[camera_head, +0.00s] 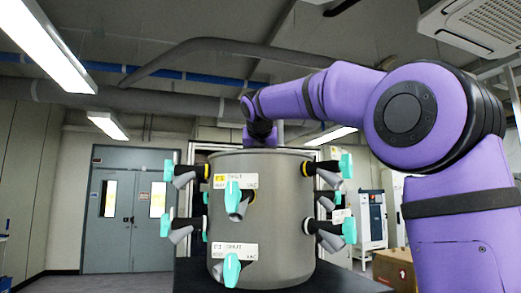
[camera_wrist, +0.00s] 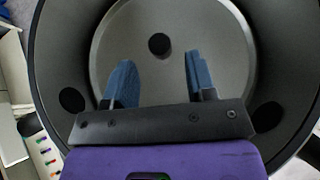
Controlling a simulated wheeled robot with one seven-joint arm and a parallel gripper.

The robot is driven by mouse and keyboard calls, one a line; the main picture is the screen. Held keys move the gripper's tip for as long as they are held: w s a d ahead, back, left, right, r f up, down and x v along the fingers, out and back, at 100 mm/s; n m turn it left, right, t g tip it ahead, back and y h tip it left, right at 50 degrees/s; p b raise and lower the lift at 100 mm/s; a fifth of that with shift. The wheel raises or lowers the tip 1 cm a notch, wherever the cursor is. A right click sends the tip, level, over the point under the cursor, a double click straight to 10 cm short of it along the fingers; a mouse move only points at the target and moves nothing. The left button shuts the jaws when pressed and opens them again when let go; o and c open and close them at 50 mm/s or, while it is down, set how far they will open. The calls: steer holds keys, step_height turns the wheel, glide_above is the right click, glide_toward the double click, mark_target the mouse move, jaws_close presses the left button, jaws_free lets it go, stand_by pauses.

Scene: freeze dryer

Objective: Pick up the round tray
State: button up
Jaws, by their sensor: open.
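In the wrist view I look down into a grey round chamber (camera_wrist: 62,60) with dark holes in its wall. A pale grey round disc with a raised rim (camera_wrist: 215,20) lies inside; it may be the round tray, but I cannot tell it surely from the chamber floor. A dark round spot shows near its middle. My gripper (camera_wrist: 158,70) is open and empty, its two blue fingers apart over the disc. Their height above it is unclear. In the head view the chamber (camera_head: 285,215) is an upright drum; my arm reaches over its top and the fingers are hidden.
Several ports with teal-handled valves (camera_head: 232,195) stick out around the drum. It stands on a dark table (camera_head: 340,280). A cardboard box (camera_head: 394,268) and a white cabinet (camera_head: 372,215) are at the right. Grey double doors (camera_head: 125,215) are at the back left.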

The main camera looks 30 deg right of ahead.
steer(key=shift+w+d+f, duration=0.1)
steer(key=shift+w+f, duration=0.05)
steer(key=shift+f, duration=0.15)
steer(key=shift+x, duration=2.4)
jaws_close()
steer(key=shift+r, duration=0.1)
steer(key=shift+r, duration=2.75)
steer(key=shift+r, duration=0.3)
steer(key=shift+r, duration=2.4)
